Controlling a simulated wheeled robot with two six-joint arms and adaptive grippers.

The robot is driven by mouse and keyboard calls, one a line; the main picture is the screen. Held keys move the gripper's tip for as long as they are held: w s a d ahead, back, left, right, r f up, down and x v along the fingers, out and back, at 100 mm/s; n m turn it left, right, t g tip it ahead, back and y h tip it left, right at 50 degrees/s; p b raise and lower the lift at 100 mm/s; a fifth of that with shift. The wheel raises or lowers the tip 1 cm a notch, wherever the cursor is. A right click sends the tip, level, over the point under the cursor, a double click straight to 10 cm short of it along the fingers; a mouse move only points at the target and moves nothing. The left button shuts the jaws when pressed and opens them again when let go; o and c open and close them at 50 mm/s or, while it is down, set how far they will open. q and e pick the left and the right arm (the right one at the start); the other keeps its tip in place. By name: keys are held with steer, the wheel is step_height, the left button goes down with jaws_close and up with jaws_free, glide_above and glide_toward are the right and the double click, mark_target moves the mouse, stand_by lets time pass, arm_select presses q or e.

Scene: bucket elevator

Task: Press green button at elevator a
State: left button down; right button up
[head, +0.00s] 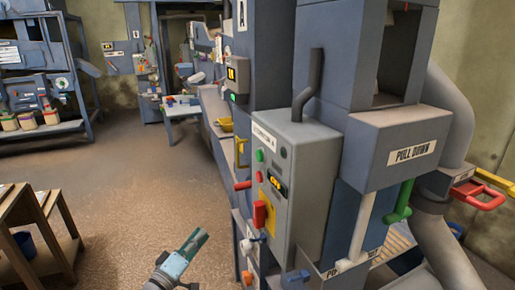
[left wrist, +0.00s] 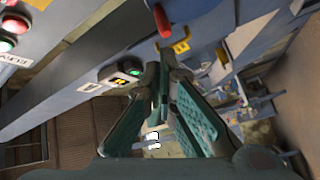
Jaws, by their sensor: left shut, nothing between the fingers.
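The grey control box (head: 308,175) with an "ELEVATOR A" label stands right of centre in the head view. Its round green button (head: 259,155) is near the top of the front face, with a red button (head: 259,177) below it. My left gripper (head: 201,238) is low in the middle of the head view, left of the box and apart from it. In the left wrist view its teal fingers (left wrist: 164,68) meet at the tips, shut and empty. My right gripper is not in view.
A red handle (head: 243,185) and a large red switch (head: 264,213) stick out near the box. A wooden rack (head: 35,235) is at left. The middle floor is clear.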

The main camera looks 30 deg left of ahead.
mark_target(259, 156)
arm_select(q)
steer(key=d+r+n+t+h+p, duration=0.1)
steer(key=d+r+n+t, duration=0.1)
steer(key=r, duration=1)
steer(key=d+r+n+t+h+p, duration=0.1)
steer(key=d+r+n+t, duration=0.2)
steer(key=r, duration=0.9)
steer(key=shift+r+n+p, duration=0.15)
steer(key=shift+n+p, duration=0.2)
steer(key=shift+n, duration=0.25)
steer(key=shift+s, duration=0.1)
steer(key=w+d+b, duration=0.2)
steer(key=w+d, duration=0.3)
steer(key=w, duration=0.2)
steer(key=shift+w, duration=0.15)
steer(key=shift+w+d, duration=0.1)
steer(key=shift+w+d, duration=0.2)
steer(key=shift+w, duration=0.05)
